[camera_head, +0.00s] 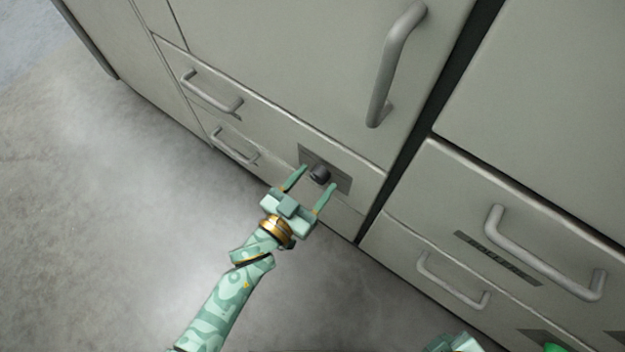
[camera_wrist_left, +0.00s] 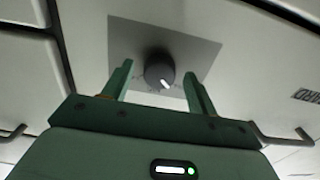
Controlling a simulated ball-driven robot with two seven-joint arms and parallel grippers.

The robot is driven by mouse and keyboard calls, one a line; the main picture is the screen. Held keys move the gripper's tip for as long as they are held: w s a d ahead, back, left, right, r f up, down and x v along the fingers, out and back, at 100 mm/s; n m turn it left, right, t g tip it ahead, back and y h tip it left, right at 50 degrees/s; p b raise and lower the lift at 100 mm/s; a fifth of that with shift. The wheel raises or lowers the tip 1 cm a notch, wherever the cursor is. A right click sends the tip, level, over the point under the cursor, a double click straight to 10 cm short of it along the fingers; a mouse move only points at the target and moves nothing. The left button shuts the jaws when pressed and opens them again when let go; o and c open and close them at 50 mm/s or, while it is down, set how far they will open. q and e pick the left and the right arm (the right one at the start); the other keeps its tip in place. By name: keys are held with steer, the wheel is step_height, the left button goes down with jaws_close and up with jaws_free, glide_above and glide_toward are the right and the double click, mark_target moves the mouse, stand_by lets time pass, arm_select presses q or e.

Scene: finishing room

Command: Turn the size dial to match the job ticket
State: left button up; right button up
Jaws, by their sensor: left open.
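The size dial is a dark round knob (camera_head: 320,174) on a grey plate (camera_head: 345,184) set in the cabinet front. In the left wrist view the dial (camera_wrist_left: 159,69) shows a white pointer mark toward the lower right, and its plate (camera_wrist_left: 205,48) has faint marks too small to read. My left gripper (camera_head: 312,177) is open, its two fingers on either side of the dial. In the left wrist view the fingers (camera_wrist_left: 158,80) stand apart from the knob, with gaps on both sides. No job ticket can be made out.
A large upright handle (camera_head: 396,65) sticks out above the dial. Drawer handles (camera_head: 212,95) lie to the left and more handles (camera_head: 545,257) to the right. A green round thing (camera_head: 554,348) shows at the bottom right. The floor (camera_head: 110,220) is clear.

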arm_select(q)
steer(key=shift+w, duration=0.1)
arm_select(e)
steer(key=shift+a, duration=0.1)
arm_select(q)
steer(key=c, duration=1)
